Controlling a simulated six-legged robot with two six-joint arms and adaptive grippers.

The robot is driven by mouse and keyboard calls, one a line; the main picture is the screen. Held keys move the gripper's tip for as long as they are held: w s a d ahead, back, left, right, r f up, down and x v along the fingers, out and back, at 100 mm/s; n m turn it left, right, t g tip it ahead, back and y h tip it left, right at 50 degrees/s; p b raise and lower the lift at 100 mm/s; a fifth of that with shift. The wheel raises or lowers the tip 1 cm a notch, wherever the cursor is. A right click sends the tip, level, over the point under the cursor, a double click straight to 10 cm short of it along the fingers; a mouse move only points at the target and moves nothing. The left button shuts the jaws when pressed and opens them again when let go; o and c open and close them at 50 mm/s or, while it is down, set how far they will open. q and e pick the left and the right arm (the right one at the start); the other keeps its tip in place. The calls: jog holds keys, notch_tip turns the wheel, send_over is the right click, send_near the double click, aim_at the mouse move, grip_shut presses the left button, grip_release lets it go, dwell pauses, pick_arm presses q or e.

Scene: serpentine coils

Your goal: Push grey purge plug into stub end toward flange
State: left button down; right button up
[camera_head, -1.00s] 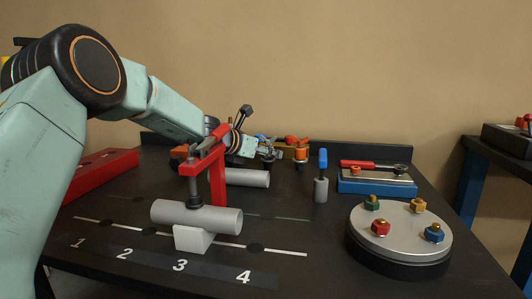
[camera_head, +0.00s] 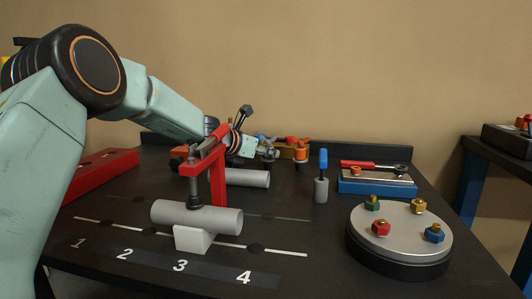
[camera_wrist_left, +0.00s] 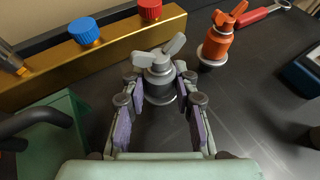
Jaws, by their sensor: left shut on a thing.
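The grey purge plug (camera_wrist_left: 159,72), with wing-shaped handles on top, sits between the fingers of my left gripper (camera_wrist_left: 159,88) in the left wrist view. The fingers are shut on its body and it is upright. In the head view my left gripper (camera_head: 258,151) is at the back of the bench, behind the red clamp, and the plug (camera_head: 270,156) is small there. A grey pipe (camera_head: 172,213) lies under the clamp on a white block. A second grey pipe (camera_head: 250,178) lies behind it, partly hidden. I cannot tell which end is the stub end. My right gripper is not in view.
An orange winged plug (camera_wrist_left: 215,46) stands beside the grey one. A gold bar (camera_wrist_left: 110,50) with blue and red knobs is behind. The red clamp (camera_head: 218,175) rises over the front pipe. A round bolted disc (camera_head: 400,232) and blue-handled tool (camera_head: 323,165) stand to the right.

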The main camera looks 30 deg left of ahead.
pick_arm(q)
jog(key=shift+r+p, duration=4.1)
jog(key=shift+r, duration=0.5)
